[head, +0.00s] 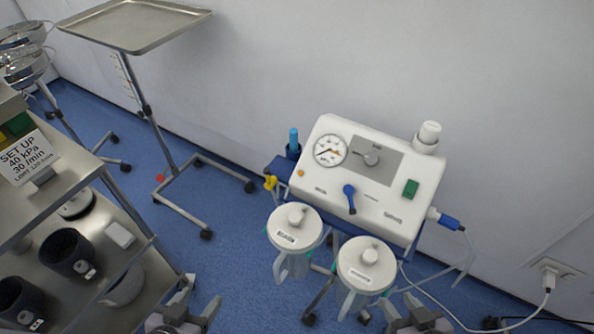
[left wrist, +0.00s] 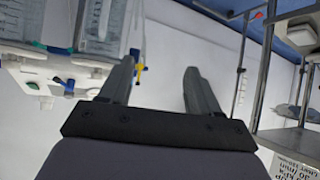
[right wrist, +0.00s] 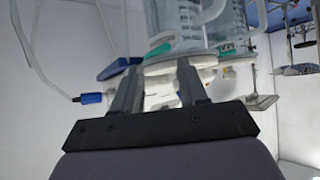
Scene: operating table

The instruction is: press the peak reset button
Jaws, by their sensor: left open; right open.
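The white suction unit (head: 331,193) stands against the wall right of centre in the head view. Its sloped front has a round gauge (head: 330,151), a grey panel with a knob (head: 369,158), a blue lever (head: 350,198), a green switch (head: 410,188) and a small orange button (head: 301,173) below the gauge at left. The labels are too small to read, so I cannot confirm which is peak reset. My left gripper (head: 201,294) is open and empty at the bottom, left of and apart from the unit. My right gripper (head: 400,302) is open and empty, in front of the unit.
Two lidded jars (head: 295,228) (head: 366,264) hang in front of the unit. A steel shelf cart (head: 130,262) with a set-up sign (head: 27,158) stands at left. A tray stand (head: 134,25) is behind. A white cable (head: 475,328) runs to the wall socket at right.

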